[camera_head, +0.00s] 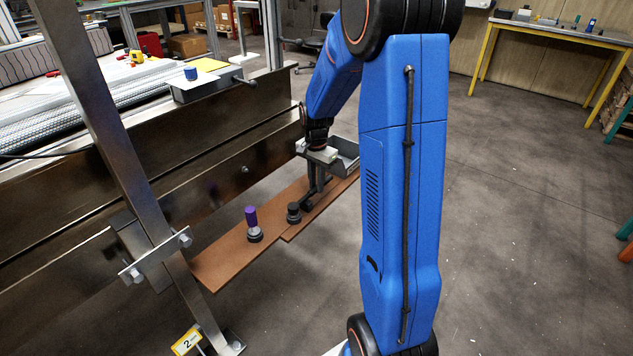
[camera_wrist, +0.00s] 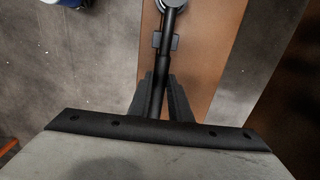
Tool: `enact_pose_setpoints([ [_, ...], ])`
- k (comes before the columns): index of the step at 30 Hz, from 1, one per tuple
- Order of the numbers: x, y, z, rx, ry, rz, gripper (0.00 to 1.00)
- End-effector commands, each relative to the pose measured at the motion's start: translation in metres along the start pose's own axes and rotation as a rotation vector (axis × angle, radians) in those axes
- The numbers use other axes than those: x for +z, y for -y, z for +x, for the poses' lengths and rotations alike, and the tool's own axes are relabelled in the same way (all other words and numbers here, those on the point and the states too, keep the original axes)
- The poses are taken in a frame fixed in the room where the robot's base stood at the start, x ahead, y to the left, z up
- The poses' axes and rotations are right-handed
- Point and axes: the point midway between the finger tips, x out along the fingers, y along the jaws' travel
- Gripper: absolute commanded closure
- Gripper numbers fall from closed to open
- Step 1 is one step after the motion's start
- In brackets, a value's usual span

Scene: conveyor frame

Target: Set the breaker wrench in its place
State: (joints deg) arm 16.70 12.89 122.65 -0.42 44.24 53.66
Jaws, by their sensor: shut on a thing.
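The breaker wrench (camera_wrist: 160,75) is a long black bar in the wrist view. Its far end at the top of the picture meets a round, light-centred part that is cut off by the edge. My gripper (camera_wrist: 162,98) is shut on the bar, one dark finger on each side. A small dark grey bracket (camera_wrist: 157,40) shows at the bar beyond the fingers; I cannot tell whether they touch. In the head view my gripper (camera_head: 316,182) is low over the brown board (camera_head: 225,258), and the wrench there is a dark, unclear shape.
The steel conveyor frame (camera_head: 215,150) runs along the left. The floor at right is open.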

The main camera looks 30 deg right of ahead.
Motion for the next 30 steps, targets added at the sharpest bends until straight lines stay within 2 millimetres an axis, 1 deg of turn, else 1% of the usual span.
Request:
enact_pose_setpoints([
  [9, 0.0002, -0.0002, 0.0066, 0.000, 0.000, 0.000, 1.00],
  [18, 0.0002, -0.0002, 0.0071, 0.000, 0.000, 0.000, 1.00],
  [19, 0.0002, -0.0002, 0.0071, 0.000, 0.000, 0.000, 0.78],
  [20, 0.0002, -0.0002, 0.0072, 0.000, 0.000, 0.000, 0.70],
  [21, 0.0002, -0.0002, 0.0072, 0.000, 0.000, 0.000, 0.61],
  [30, 0.0003, -0.0003, 0.0067, 0.000, 0.000, 0.000, 0.60],
])
